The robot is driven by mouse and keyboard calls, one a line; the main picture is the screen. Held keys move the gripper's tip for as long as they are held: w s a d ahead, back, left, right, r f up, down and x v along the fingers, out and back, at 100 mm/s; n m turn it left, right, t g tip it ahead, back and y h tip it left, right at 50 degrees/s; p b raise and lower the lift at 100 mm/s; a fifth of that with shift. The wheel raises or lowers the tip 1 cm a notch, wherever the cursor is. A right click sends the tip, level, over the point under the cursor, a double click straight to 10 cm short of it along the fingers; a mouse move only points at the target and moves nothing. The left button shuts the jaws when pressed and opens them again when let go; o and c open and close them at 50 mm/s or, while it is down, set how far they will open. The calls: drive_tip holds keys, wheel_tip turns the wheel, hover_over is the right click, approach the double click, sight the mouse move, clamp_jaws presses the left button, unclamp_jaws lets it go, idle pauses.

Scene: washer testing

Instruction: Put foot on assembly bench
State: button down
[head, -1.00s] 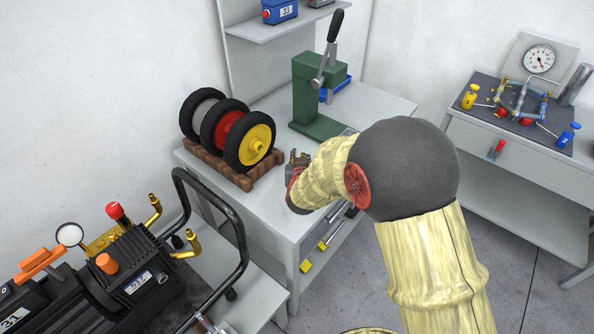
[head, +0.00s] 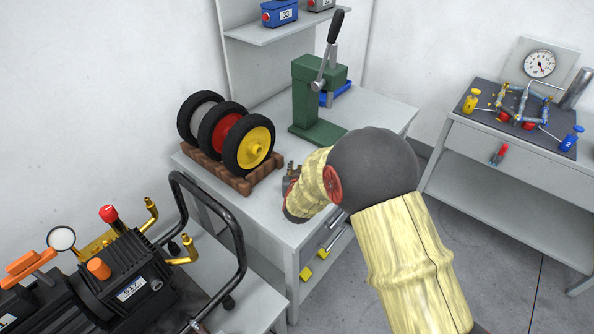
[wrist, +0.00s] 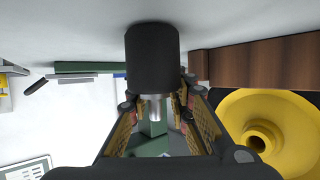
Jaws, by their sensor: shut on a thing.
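The assembly bench (head: 300,227) is a light grey table in the middle of the head view. My gripper (head: 292,170) is over the bench top, just right of the wheel rack, and my arm hides part of it. In the wrist view, my gripper (wrist: 155,112) is shut on the foot (wrist: 153,60), a dark cylinder with a short metal stud between the fingers. The foot is close to the pale bench surface, but I cannot tell whether it touches. The foot cannot be made out in the head view.
A wooden rack (head: 238,182) with a yellow wheel (head: 254,148), a red wheel and a grey wheel stands left of my gripper. A green lever press (head: 318,100) stands behind. A black machine (head: 130,275) is at lower left. A gauge bench (head: 470,140) is at right.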

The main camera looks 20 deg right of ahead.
drive_tip(key=shift+f, duration=0.2)
drive_tip(key=c, duration=1.7)
unclamp_jaws()
drive_tip(key=shift+o, duration=0.7)
drive_tip(key=shift+r, duration=0.15)
